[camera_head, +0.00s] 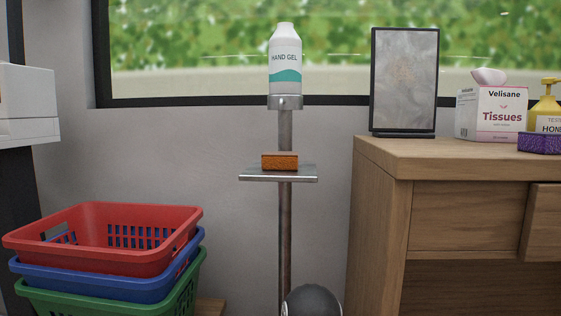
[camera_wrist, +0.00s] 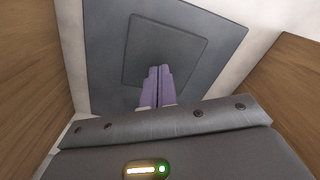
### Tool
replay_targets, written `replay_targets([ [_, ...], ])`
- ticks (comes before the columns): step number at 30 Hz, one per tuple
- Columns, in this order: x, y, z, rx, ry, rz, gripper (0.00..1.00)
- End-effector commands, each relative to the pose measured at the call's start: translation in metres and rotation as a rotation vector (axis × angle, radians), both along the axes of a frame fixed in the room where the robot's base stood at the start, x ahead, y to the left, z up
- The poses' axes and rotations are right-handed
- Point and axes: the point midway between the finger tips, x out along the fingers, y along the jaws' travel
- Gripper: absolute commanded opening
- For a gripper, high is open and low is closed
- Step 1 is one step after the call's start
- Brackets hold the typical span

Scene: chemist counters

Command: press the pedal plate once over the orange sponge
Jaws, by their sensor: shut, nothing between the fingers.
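The orange sponge (camera_head: 280,162) lies on the small metal tray (camera_head: 252,178) of a dispenser stand (camera_head: 285,225). A white hand gel bottle (camera_head: 286,65) stands in the holder at the top of the stand. In the wrist view a smaller grey square plate (camera_wrist: 185,42), apparently the pedal plate, lies on a larger dark grey base plate (camera_wrist: 105,50). My gripper (camera_wrist: 159,70) has its purple fingers together, empty, in front of the square plate. I cannot tell whether the tips touch it. The head view does not show the pedal.
Red (camera_head: 110,260), blue (camera_head: 155,290) and green (camera_head: 190,285) baskets are stacked left of the stand. A wooden counter (camera_head: 380,200) is on the right, with a dark-framed panel (camera_head: 404,80) and a tissue box (camera_head: 490,112). Wooden surfaces flank the plates in the wrist view.

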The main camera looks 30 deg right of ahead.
Motion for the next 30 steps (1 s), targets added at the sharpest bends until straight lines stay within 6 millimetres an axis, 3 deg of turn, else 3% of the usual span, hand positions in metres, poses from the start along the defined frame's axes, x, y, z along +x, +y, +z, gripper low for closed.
replay_targets([
  [11, 0.0, 0.0, -0.001, 0.0, 0.0, 0.0, 0.0],
  [30, 0.0, 0.0, -0.023, 0.0, 0.001, 0.0, 0.0],
])
